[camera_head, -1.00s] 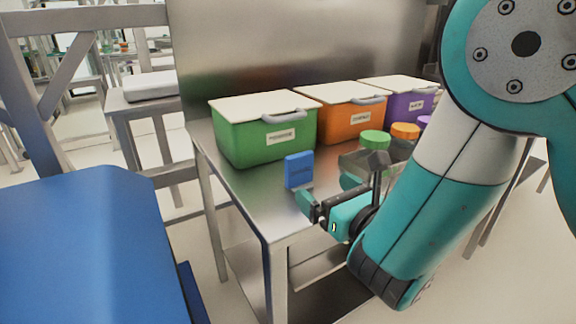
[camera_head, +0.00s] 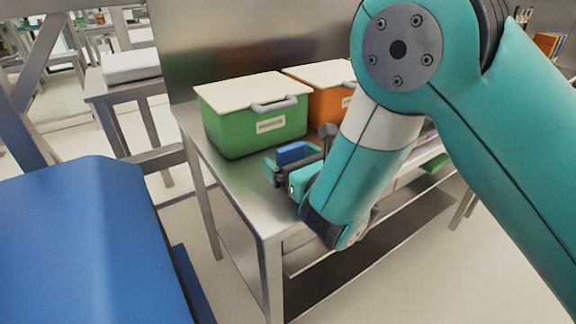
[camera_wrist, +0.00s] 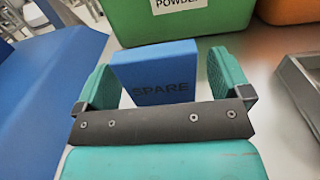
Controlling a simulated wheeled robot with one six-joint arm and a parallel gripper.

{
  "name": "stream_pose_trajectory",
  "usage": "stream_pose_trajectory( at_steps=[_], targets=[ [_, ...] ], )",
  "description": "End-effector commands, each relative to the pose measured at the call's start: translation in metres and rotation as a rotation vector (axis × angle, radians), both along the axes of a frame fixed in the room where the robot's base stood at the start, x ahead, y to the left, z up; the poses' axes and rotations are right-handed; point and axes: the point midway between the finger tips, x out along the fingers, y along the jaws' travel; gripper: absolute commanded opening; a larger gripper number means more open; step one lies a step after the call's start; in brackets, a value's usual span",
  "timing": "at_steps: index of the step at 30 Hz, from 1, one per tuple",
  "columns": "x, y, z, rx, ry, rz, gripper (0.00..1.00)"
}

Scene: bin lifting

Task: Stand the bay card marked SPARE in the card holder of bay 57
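The bay card (camera_wrist: 155,70) is a blue block whose front reads SPARE in the wrist view. It stands on the metal table, and its top shows in the head view (camera_head: 291,152). My gripper (camera_wrist: 160,60) is open, with one teal finger on each side of the card. A narrow gap shows between the card and the right finger; the left finger is very close to the card, and I cannot tell if it touches. In the head view my gripper (camera_head: 292,161) partly hides the card. The card holder of bay 57 is not visible.
A green bin (camera_head: 257,128) with a white lid stands just behind the card; its label ends in POWDER. An orange bin (camera_head: 325,105) is to its right. A metal tray (camera_wrist: 302,85) lies right of my gripper. The table's front edge is close.

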Motion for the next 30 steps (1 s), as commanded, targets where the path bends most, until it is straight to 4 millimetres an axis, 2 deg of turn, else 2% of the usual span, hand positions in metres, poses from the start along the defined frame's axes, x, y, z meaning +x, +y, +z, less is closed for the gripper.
stream_pose_trajectory(
  at_steps=[1,7,9,20,26,30],
  targets=[
    [0.000,0.000,0.000,0.000,0.000,0.000,0.87],
    [0.000,0.000,0.000,0.000,0.000,0.000,0.41],
    [0.000,0.001,0.000,0.001,-0.001,0.001,0.37],
    [0.000,0.001,0.008,0.001,-0.001,0.002,0.37],
    [0.000,0.001,0.031,0.001,-0.001,0.002,0.37],
    [0.000,0.001,0.058,0.001,-0.001,0.002,0.37]
  ],
)
